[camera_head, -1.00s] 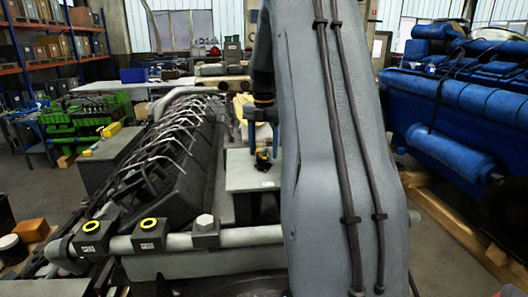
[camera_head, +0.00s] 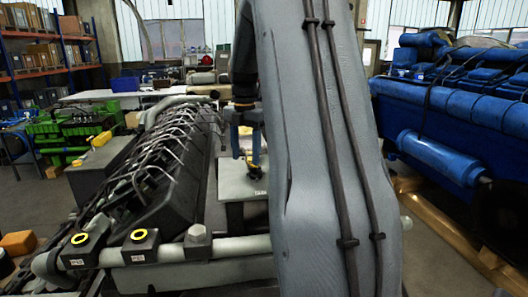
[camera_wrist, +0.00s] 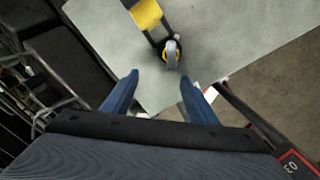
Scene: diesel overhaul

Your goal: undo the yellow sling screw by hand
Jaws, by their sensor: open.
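In the wrist view, a yellow block (camera_wrist: 146,14) joined to a black bar lies over a pale grey surface (camera_wrist: 245,40). At the bar's near end is a small round metal and yellow part (camera_wrist: 171,54). I cannot tell which of these yellow parts is the sling screw. My gripper (camera_wrist: 160,80) is open, with two blue fingers and nothing between them. The round part is just beyond the fingertips, apart from them in the picture. In the head view, my gripper (camera_head: 246,150) points down over the grey stand, with a small yellow part (camera_head: 254,172) close below its fingers.
A dark engine (camera_head: 165,170) with many pipes stands left of my gripper. A grey rail (camera_head: 235,248) with black yellow-ringed blocks (camera_head: 82,239) crosses in front. A blue engine (camera_head: 460,100) is at right, a green one (camera_head: 75,130) at left. Floor shows between stand and blue engine.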

